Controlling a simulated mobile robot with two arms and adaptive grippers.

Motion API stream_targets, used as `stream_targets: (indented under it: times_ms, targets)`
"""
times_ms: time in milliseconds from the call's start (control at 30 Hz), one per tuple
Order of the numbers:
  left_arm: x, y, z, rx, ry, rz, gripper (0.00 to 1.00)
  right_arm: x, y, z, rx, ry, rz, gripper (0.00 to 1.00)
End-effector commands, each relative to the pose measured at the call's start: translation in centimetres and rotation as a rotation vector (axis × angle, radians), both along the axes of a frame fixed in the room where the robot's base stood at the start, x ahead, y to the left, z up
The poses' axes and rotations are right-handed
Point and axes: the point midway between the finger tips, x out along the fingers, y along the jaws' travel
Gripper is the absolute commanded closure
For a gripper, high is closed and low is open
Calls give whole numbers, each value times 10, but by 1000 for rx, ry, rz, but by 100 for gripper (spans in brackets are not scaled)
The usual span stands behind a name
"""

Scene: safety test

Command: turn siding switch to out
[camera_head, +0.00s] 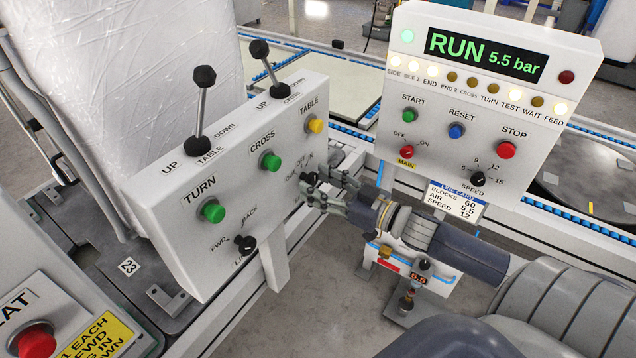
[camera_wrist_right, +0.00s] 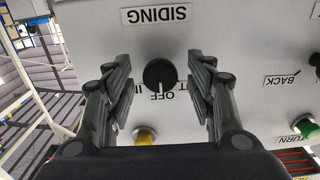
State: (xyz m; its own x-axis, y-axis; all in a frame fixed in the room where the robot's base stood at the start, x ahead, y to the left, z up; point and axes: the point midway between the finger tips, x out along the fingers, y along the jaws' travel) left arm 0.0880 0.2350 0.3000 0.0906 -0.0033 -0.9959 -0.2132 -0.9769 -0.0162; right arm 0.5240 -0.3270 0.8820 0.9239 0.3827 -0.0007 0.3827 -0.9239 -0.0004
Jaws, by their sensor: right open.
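The siding switch is a round black knob (camera_wrist_right: 160,74) on the white slanted control box (camera_head: 172,235). In the right wrist view its white mark points at the OFF label (camera_wrist_right: 165,96); the SIDING label (camera_wrist_right: 157,14) shows upside down above it. In the head view my gripper mostly hides the knob. My right gripper (camera_head: 318,188) is at the box's lower right face. It is open, with its fingers on either side of the knob (camera_wrist_right: 158,90) and a gap visible on both sides. My left gripper is not in view.
The same box carries a yellow TABLE button (camera_head: 315,126), green CROSS (camera_head: 271,161) and TURN (camera_head: 213,211) buttons, a FWD/BACK knob (camera_head: 245,243) and two upright levers (camera_head: 200,105). A RUN display panel (camera_head: 485,90) stands at right.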

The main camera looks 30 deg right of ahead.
Motion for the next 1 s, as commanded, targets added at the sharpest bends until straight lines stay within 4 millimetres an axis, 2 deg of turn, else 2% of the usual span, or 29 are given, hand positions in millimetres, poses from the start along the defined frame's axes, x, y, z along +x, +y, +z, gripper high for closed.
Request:
stream_targets:
  times_ms: [400,433,600,633,1000]
  targets:
    - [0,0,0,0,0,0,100,6,3,0,0,0,0,49]
    - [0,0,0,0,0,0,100,6,3,0,0,0,0,52]
    - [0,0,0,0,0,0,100,6,3,0,0,0,0,90]
    - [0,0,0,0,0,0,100,6,3,0,0,0,0,93]
    - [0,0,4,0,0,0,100,6,3,1,-37,-17,0,93]
